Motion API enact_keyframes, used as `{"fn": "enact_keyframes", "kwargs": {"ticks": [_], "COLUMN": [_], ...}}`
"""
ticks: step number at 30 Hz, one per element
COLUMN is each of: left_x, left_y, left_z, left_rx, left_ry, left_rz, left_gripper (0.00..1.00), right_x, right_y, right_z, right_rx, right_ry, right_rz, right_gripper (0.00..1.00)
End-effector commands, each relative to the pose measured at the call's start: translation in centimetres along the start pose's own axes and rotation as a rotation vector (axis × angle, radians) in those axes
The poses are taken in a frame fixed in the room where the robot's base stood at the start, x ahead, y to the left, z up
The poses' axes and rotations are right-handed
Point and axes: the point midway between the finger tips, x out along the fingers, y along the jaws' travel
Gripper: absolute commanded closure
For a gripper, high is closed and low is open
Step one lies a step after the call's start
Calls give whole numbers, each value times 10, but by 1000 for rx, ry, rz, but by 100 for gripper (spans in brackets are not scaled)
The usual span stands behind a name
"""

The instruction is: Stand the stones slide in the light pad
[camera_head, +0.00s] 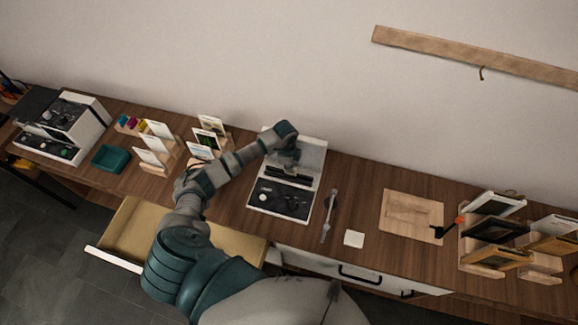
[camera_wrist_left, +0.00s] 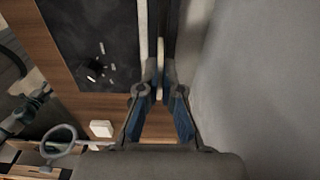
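The light pad (camera_head: 282,199) stands at the middle of the table, with a dark front panel, a knob and a pale upright back. My left gripper (camera_head: 290,158) is over its rear part, partly hidden by my own wrist. In the left wrist view my left gripper (camera_wrist_left: 158,88) has its fingers close together on a thin, pale-edged slide (camera_wrist_left: 160,54), seen edge-on. I take it for the stones slide, but its picture face does not show. The slide is upright by the dark panel (camera_wrist_left: 95,48); whether it touches the pad, I cannot tell. My right gripper is not in view.
Slide racks stand at the left (camera_head: 158,148) and right (camera_head: 494,232). A teal tray (camera_head: 110,158), a magnifier-like tool (camera_head: 328,218), a white square (camera_head: 354,238) and a wooden board (camera_head: 411,214) lie on the table. A drawer (camera_head: 133,232) is open at the front left.

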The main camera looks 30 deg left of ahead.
Motion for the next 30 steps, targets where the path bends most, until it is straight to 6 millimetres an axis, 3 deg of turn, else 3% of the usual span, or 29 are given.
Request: {"fn": "enact_keyframes", "kwargs": {"ticks": [30], "left_x": [1], "left_y": [-1], "left_z": [4], "left_rx": [-1], "left_ry": [0], "left_rz": [0], "left_gripper": [100], "right_x": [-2], "right_y": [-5], "right_z": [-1], "right_rx": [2], "right_ry": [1], "right_rz": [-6], "right_gripper": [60]}}
